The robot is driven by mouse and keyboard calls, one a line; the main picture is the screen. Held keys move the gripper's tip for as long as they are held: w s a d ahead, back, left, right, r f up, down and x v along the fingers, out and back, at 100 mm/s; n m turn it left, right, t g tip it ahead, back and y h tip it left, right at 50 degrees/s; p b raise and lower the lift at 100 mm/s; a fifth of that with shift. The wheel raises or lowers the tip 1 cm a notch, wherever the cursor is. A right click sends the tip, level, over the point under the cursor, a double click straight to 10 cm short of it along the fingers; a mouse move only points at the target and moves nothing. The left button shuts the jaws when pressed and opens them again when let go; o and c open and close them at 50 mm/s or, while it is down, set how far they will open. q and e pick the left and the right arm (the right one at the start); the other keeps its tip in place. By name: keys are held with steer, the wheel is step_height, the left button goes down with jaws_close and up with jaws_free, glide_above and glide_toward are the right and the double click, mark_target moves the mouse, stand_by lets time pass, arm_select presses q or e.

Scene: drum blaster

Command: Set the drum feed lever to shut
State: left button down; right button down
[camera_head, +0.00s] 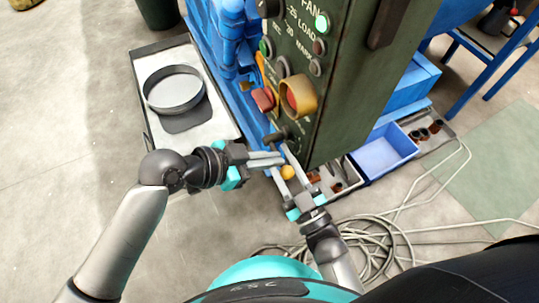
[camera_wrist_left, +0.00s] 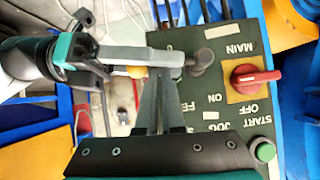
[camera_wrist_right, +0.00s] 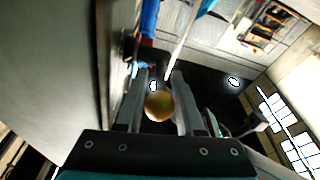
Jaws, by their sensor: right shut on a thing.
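The drum feed lever shows a yellow ball knob (camera_head: 288,172) below the dark green control panel (camera_head: 325,80). My right gripper (camera_head: 284,158) reaches up from below and is shut on the lever. In the right wrist view the yellow knob (camera_wrist_right: 158,106) lies between its fingers. In the left wrist view the lever's dark pivot (camera_wrist_left: 201,62) is on the panel, with the knob (camera_wrist_left: 136,72) beside the right fingers. My left gripper (camera_head: 282,160) comes in from the left beside the lever, its fingers close together. Whether it touches the lever is unclear.
A red main switch (camera_wrist_left: 256,77) and a green start button (camera_wrist_left: 264,152) are close by on the panel. A tray with a round sieve (camera_head: 174,88) stands at left. A blue bin (camera_head: 385,146) and loose cables (camera_head: 385,236) lie at right.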

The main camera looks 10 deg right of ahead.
arm_select(q)
steer(key=shift+s+f, duration=0.2)
steer(key=shift+f, duration=0.35)
arm_select(e)
steer(key=shift+a+r, duration=0.1)
steer(key=c, duration=1)
jaws_free()
arm_select(q)
steer(key=shift+d, duration=0.1)
arm_select(e)
steer(key=shift+o, duration=0.7)
arm_select(q)
steer(key=shift+r, duration=0.1)
